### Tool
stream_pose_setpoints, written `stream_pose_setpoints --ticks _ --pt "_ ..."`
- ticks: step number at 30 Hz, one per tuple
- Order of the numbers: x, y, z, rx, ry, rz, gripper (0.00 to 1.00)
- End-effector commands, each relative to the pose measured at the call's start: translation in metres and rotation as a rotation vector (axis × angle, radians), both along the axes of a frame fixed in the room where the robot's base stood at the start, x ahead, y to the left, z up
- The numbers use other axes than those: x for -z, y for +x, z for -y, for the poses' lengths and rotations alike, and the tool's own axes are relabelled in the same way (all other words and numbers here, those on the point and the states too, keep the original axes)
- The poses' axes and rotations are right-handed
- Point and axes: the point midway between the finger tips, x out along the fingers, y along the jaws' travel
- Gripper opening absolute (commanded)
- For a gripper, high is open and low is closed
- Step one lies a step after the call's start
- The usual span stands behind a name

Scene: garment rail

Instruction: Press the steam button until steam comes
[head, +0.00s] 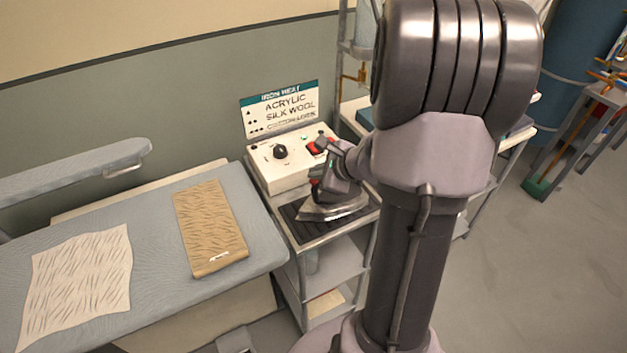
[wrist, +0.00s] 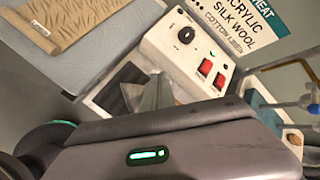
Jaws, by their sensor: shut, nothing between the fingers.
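A white control box (head: 285,172) stands on the trolley, with a black knob (head: 280,151) and a red switch (head: 315,147). In the wrist view, the box shows two red switches (wrist: 204,86) side by side below the knob (wrist: 186,34). Neither view shows which control is the steam button. The iron (head: 335,207) rests on a dark ribbed plate in front of the box, with its upper part mostly hidden by my arm. My gripper (head: 324,143) is shut and empty, beside the box's right side near the red switch. Contact cannot be told. No steam shows.
A grey-blue ironing board (head: 150,250) at left carries a tan folded cloth (head: 210,228) and a pale patterned cloth (head: 80,280). An "IRON HEAT" sign (head: 280,108) stands behind the box. Shelving is close on the right, and open floor (head: 560,260) lies beyond it.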

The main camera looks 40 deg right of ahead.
Motion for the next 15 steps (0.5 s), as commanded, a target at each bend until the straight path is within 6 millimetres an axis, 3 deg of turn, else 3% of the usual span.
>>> stream_pose_setpoints --ticks 15 --pt "0.0054 -0.0001 0.0001 0.000 0.000 0.000 0.00"
